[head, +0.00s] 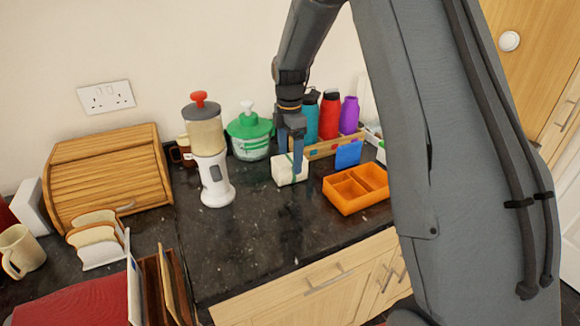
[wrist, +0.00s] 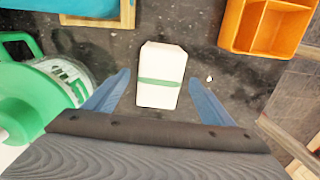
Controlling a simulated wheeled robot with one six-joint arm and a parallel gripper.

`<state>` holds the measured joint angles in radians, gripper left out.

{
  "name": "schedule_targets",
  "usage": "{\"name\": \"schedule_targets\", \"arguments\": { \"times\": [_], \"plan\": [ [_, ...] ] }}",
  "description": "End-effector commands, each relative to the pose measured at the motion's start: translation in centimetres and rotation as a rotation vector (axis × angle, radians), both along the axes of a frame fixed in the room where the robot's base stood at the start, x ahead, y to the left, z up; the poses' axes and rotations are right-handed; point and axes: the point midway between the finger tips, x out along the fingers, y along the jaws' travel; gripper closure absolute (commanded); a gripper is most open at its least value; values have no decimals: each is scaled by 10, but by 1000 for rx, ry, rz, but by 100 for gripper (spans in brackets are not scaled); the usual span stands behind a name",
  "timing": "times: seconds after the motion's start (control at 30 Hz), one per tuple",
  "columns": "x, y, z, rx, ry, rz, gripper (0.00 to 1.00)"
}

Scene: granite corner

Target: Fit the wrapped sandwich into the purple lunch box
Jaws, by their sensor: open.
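The wrapped sandwich (head: 284,173) is a white block with a green band, lying on the dark counter. In the wrist view the sandwich (wrist: 160,62) lies between and ahead of my spread fingers. My gripper (head: 291,158) is open and empty, pointing down at the sandwich and partly covering it in the head view; I cannot tell whether it touches. The lunch box (head: 352,207) is orange, not purple, open, with several compartments, just right of the sandwich. It also shows at the wrist view's upper right (wrist: 238,25). No purple lunch box is in view.
A green-lidded tub (head: 250,140) and a white blender (head: 212,170) stand left of the sandwich. Behind are a wooden crate (head: 322,151) with bottles and a blue panel (head: 348,155) by the lunch box. The counter in front is clear.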

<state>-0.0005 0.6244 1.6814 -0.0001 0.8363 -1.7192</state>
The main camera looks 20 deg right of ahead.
Motion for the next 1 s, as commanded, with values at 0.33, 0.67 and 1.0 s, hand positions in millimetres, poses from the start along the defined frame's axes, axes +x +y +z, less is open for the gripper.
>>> {"name": "schedule_targets", "arguments": {
  "times": [0.33,0.67,1.0],
  "plan": [
    [0,0,-1,0,0,-1,44],
    [0,0,-1,0,-1,-1,87],
    [2,0,19,0,-6,-1,87]
  ]
}}
